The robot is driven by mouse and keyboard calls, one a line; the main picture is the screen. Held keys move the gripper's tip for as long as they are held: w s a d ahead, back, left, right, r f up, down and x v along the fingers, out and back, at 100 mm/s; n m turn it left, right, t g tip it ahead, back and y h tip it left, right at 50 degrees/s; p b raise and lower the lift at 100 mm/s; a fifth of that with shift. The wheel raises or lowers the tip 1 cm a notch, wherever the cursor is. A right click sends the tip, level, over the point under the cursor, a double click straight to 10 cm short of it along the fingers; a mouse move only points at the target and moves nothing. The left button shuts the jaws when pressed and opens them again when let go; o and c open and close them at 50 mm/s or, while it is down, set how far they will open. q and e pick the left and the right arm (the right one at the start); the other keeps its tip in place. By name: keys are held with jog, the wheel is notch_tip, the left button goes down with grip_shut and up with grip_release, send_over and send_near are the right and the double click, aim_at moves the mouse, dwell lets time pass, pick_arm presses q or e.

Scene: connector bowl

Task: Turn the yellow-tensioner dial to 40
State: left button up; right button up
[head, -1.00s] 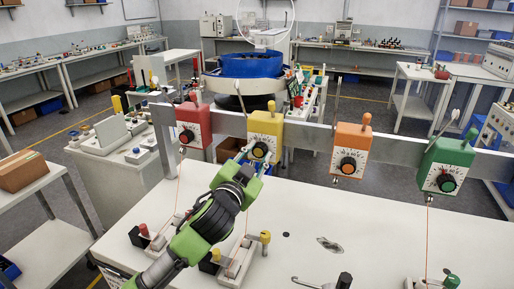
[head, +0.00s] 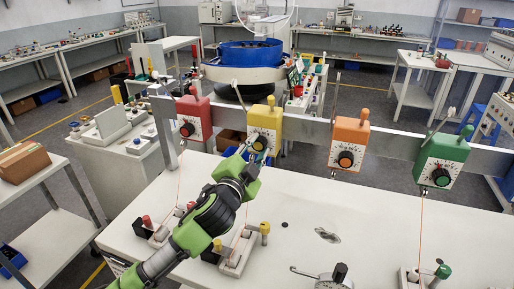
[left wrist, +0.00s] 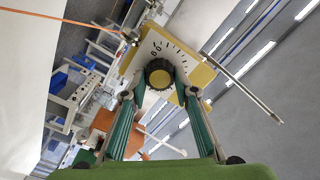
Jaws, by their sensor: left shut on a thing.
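The yellow tensioner (head: 265,122) hangs on the metal rail between the red and orange ones. Its dial (head: 260,144) is a black knob on a white scale face. In the left wrist view the yellow body (left wrist: 196,73) is tilted, and the knob (left wrist: 159,74) with its yellowish centre sits between my fingers. My left gripper (head: 254,156) is at the knob; in the left wrist view its two green fingers (left wrist: 159,84) close on the knob's sides. The scale numbers are partly hidden and too small to read surely. My right gripper is not in view.
A red tensioner (head: 193,117) is to the left, an orange one (head: 350,142) and a green one (head: 440,160) to the right, all on the metal rail (head: 305,131). Clamps and levers stand on the white table (head: 290,205) below. A blue bowl (head: 250,54) is behind.

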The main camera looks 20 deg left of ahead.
pick_arm(q)
jog(key=o, duration=1.1)
jog(key=s, duration=1.2)
jog(key=shift+a, duration=0.2)
